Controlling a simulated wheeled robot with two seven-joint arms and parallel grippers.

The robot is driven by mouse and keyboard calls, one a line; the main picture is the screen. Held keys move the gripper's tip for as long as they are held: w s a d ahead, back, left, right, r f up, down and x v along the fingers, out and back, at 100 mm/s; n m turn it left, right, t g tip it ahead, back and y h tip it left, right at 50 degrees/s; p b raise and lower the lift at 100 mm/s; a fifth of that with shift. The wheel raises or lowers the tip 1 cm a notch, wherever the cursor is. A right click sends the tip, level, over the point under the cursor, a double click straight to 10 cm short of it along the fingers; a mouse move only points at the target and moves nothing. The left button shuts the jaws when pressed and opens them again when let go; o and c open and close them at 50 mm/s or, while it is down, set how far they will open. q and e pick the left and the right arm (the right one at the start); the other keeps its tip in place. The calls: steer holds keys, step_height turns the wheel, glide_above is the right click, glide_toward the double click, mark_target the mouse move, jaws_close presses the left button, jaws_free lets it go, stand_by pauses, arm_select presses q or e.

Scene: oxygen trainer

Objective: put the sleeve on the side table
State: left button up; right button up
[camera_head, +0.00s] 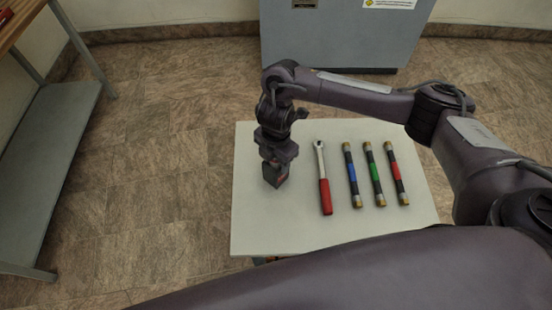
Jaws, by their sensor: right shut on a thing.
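The side table (262,232) is a small pale table in the middle of the view. My right gripper (275,180) points down over the left part of its top, to the left of a red-handled wrench. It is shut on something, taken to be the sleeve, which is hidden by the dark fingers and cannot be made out. I cannot tell whether the held thing touches the tabletop. My left gripper is not in view.
The red-handled wrench (324,190) lies on the table. To its right lie a blue-banded rod (352,176), a green-banded rod (375,175) and a red-banded rod (396,174). A grey cabinet (340,40) stands behind. A shelf unit (50,150) stands at left.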

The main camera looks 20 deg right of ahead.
steer(key=shift+f, duration=0.15)
steer(key=o, duration=1.3)
step_height(320, 180, up, 12)
steer(key=p, duration=0.3)
steer(key=shift+r, duration=0.2)
